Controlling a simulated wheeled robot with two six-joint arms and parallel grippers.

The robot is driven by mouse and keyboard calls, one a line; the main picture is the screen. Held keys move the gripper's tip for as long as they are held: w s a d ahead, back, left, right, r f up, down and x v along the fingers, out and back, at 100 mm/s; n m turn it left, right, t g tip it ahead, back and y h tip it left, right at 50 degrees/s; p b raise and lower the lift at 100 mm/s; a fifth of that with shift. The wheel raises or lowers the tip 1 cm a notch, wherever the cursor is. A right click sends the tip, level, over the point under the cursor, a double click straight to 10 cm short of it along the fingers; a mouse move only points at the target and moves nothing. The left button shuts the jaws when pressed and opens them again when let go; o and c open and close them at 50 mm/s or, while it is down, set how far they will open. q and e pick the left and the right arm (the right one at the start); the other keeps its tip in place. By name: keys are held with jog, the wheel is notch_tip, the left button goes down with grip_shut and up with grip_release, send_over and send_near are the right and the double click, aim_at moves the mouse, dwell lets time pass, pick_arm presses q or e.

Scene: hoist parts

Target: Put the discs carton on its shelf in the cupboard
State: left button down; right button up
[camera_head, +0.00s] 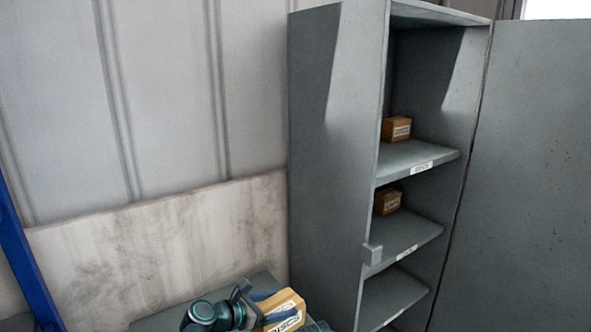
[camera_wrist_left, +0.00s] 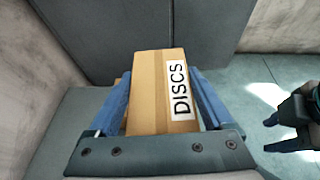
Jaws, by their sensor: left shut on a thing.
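The discs carton (camera_wrist_left: 150,95) is a brown box with a white DISCS label. It also shows at the bottom of the head view (camera_head: 288,303). My left gripper (camera_wrist_left: 160,85) is shut on it, with a blue finger on each side. The grey cupboard (camera_head: 334,150) stands open at the right of the head view. Its upper visible shelf (camera_head: 405,157) has a label that seems to read DISCS and bears a brown carton (camera_head: 396,129) at its back left. My right gripper (camera_wrist_left: 285,128) shows at the right edge of the wrist view, its fingers apart and empty.
The middle shelf (camera_head: 405,232) bears another carton (camera_head: 387,201) and a label too small to read. A lower shelf (camera_head: 392,298) looks bare where visible. The open door (camera_head: 540,170) stands at the right. A grey surface (camera_head: 160,322) lies below my left gripper.

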pick_arm(q)
notch_tip(320, 180, up, 4)
jog(key=shift+f+p, duration=0.25)
jog(key=shift+p, duration=0.7)
pick_arm(e)
notch_tip(320, 180, up, 3)
jog(key=shift+r, duration=0.2)
pick_arm(q)
jog(key=shift+f, duration=0.1)
